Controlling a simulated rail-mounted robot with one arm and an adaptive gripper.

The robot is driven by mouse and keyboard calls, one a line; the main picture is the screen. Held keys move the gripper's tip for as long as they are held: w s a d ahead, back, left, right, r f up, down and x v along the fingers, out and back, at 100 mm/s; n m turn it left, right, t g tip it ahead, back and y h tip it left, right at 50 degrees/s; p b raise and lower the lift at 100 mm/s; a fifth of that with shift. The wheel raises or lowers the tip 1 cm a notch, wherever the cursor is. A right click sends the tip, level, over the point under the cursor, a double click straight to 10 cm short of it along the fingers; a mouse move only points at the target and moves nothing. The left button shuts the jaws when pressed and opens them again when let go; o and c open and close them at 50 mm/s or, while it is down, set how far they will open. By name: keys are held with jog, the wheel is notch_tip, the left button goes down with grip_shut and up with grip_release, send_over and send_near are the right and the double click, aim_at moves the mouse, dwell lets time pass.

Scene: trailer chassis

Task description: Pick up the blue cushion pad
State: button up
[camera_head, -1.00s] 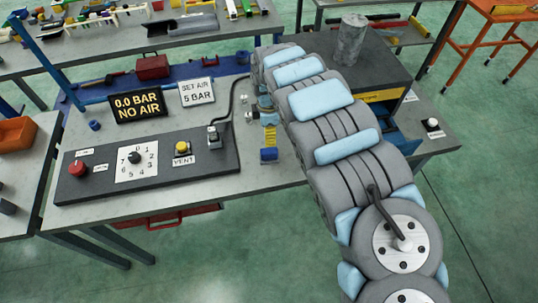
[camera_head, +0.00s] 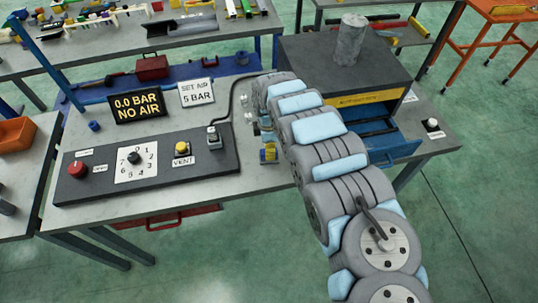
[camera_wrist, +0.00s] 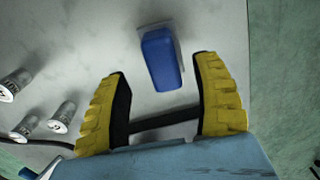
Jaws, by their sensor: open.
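The blue cushion pad (camera_wrist: 161,60) shows in the wrist view as a rounded blue block against a thin grey plate, over the light worktop. My gripper (camera_wrist: 162,78) is open and empty, with its yellow, black-lined fingers apart. The pad's near end lies in the gap between the fingertips, and its far end reaches beyond them. I see no finger touching it. In the head view, a yellow finger of my gripper (camera_head: 269,152) largely covers the pad, and my arm hides the area to its right.
A dark control panel (camera_head: 148,165) with knobs lies left of the gripper. Small metal cylinders (camera_wrist: 62,113) stand left of the fingers in the wrist view. An open blue drawer (camera_head: 395,146) sits under a dark box on the right. The bench's front edge is close.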

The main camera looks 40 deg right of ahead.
jog(key=f, duration=0.3)
jog(key=shift+s+a+f, duration=0.15)
jog(key=shift+s+f, duration=0.05)
jog(key=shift+f, duration=0.45)
jog(key=shift+c, duration=0.3)
grip_shut()
